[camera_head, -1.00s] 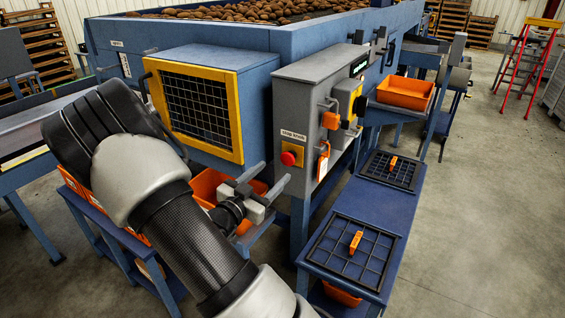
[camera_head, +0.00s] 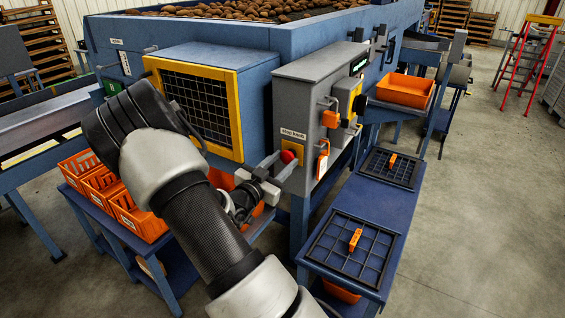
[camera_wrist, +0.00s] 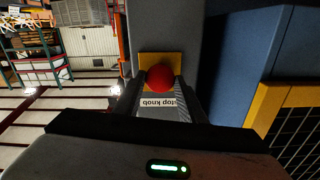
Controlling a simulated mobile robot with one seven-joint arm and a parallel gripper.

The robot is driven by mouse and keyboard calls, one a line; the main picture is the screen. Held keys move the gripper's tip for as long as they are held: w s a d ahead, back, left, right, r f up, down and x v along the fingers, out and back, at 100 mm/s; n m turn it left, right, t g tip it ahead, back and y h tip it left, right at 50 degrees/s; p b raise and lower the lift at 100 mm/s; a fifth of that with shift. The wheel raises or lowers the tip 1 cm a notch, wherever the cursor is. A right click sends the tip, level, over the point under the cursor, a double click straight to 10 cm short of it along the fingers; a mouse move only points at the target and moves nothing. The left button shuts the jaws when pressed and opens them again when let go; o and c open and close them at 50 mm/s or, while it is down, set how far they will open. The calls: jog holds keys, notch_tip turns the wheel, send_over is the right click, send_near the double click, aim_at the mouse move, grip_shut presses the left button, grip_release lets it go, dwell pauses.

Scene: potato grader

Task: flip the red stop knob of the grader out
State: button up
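The red stop knob (camera_head: 288,157) sits on a yellow plate on the front of the grey control box, above my gripper's tips in the head view. In the wrist view the round red knob (camera_wrist: 160,77) shows between the two fingertips, with the yellow plate behind it and a "stop knob" label beside it. My gripper (camera_head: 282,162) is open, one finger on each side of the knob. The fingers are very close to its sides; I cannot tell whether they touch it. In the head view the fingers partly hide the knob and its plate.
A yellow-framed mesh guard (camera_head: 201,107) is to the left. A blue bench (camera_head: 386,207) with mesh frames stands to the right below.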

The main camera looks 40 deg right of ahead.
grip_shut()
jog(key=shift+s+a+f+b, duration=0.1)
jog(key=shift+a+f+b, duration=0.15)
jog(key=shift+b, duration=0.15)
jog(key=shift+s+a, duration=0.15)
jog(key=shift+a, duration=0.2)
jog(key=shift+r, duration=0.15)
jog(key=o, duration=1.1)
grip_release()
jog(key=shift+a, duration=0.1)
jog(key=shift+c, duration=0.2)
jog(key=shift+s, duration=0.1)
jog(key=b+v, duration=0.1)
jog(key=v, duration=1.6)
jog(key=shift+b, duration=0.35)
